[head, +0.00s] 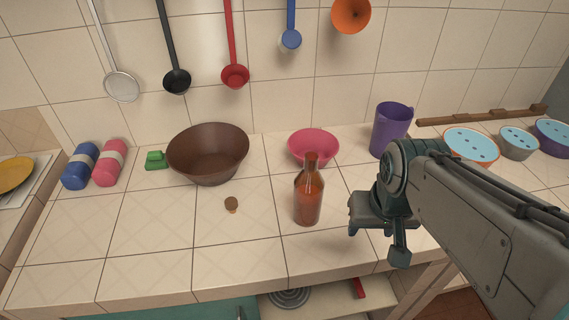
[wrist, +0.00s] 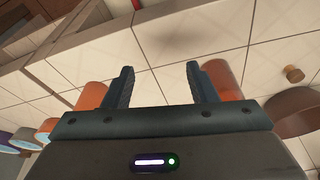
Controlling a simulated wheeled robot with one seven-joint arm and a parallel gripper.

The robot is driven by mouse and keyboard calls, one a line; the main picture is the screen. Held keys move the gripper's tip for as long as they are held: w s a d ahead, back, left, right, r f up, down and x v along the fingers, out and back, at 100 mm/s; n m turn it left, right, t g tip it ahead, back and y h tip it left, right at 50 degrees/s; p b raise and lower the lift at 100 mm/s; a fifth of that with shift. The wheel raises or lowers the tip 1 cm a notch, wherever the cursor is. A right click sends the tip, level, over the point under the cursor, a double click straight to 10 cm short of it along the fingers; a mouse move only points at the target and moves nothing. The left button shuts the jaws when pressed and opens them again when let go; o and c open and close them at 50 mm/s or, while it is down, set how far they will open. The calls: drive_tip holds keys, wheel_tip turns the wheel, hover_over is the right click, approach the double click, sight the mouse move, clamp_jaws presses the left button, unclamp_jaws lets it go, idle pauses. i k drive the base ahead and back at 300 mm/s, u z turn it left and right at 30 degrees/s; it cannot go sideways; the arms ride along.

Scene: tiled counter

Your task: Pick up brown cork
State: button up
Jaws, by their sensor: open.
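The brown cork (head: 231,205) is a small stub standing on the tiled counter, in front of the large brown bowl and left of the amber bottle. In the wrist view a small brown cork (wrist: 293,74) shows at the right edge, well outside the jaws. My gripper (head: 376,243) is over the counter to the right of the bottle, apart from the cork, with the bottle between them in the picture. In the wrist view my gripper (wrist: 160,70) has its two fingers spread, with only bare tile between them.
The amber bottle (head: 308,197) stands upright between cork and gripper. The brown bowl (head: 208,155), pink bowl (head: 313,147), purple pitcher (head: 391,129) and green object (head: 155,160) stand behind. Blue and pink bottles (head: 80,165) are at left. The counter around and in front of the cork is clear.

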sight(231, 204)
drive_tip(key=k, duration=0.5)
drive_tip(key=z, duration=1.5)
drive_tip(key=k, duration=0.85)
drive_tip(key=u, duration=0.95)
drive_tip(key=i, duration=0.95)
drive_tip(key=z, duration=0.05)
